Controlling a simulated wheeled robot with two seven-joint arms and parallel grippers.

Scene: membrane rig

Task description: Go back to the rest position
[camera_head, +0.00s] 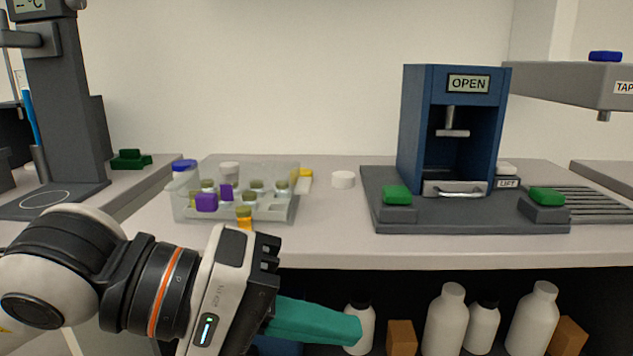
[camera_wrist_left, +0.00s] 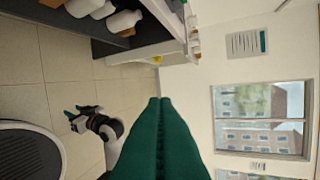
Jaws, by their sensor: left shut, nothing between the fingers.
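My left gripper (camera_head: 356,331) comes in from the left in the head view, in front of the bench's front edge and below the bench top. Its green fingers point right and are closed together with nothing between them. The left wrist view shows the same green fingers (camera_wrist_left: 160,102) pressed together, with floor and wall beyond. My right gripper is not in the head view. A dark arm with a small green tip (camera_wrist_left: 75,120) shows far off at the left of the wrist view, too small to read.
On the bench (camera_head: 330,245) stand a clear bin (camera_head: 282,209) of small vials, a white cap (camera_head: 343,180) and a blue press (camera_head: 409,130) marked OPEN on a grey base with two green blocks. White bottles (camera_head: 443,322) stand on the shelf below, close to my left fingertips.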

